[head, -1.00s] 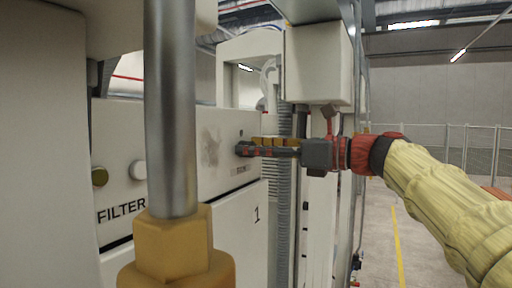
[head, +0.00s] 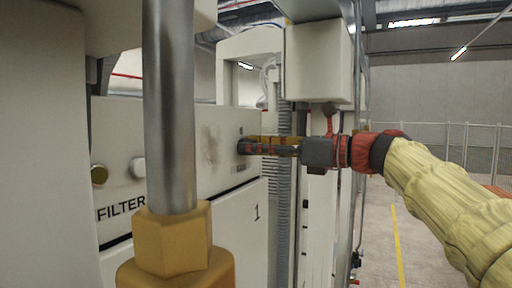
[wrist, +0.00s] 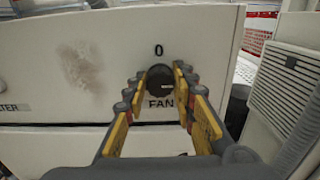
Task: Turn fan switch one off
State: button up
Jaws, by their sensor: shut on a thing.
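The fan switch (wrist: 160,80) is a dark round knob on the pale panel, with "0" above it and "FAN" below it in the wrist view. My gripper (wrist: 160,74) has its yellow-padded fingers on the left and right sides of the knob, shut on it. In the head view my gripper (head: 246,146) reaches in from the right, its fingertips at the panel, and largely hides the knob. I cannot clearly read which way the knob points.
A metal pipe (head: 170,110) with a yellow fitting (head: 172,245) stands in front. A ribbed hose (head: 284,190) and a grey vented box (wrist: 292,85) are close by on the right.

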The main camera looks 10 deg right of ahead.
jog(key=shift+n, duration=0.3)
jog(key=shift+s+a+f+n+b, duration=0.15)
jog(key=shift+n+b, duration=2.45)
jog(key=shift+n, duration=1.7)
jog(key=shift+w+d+f+n+b, duration=0.1)
jog(key=shift+n+b, duration=2.45)
jog(key=shift+n, duration=1.75)
jog(key=o, duration=1.2)
jog(key=shift+c, duration=0.2)
jog(key=shift+s+r, duration=0.1)
jog(key=v, duration=1.2)
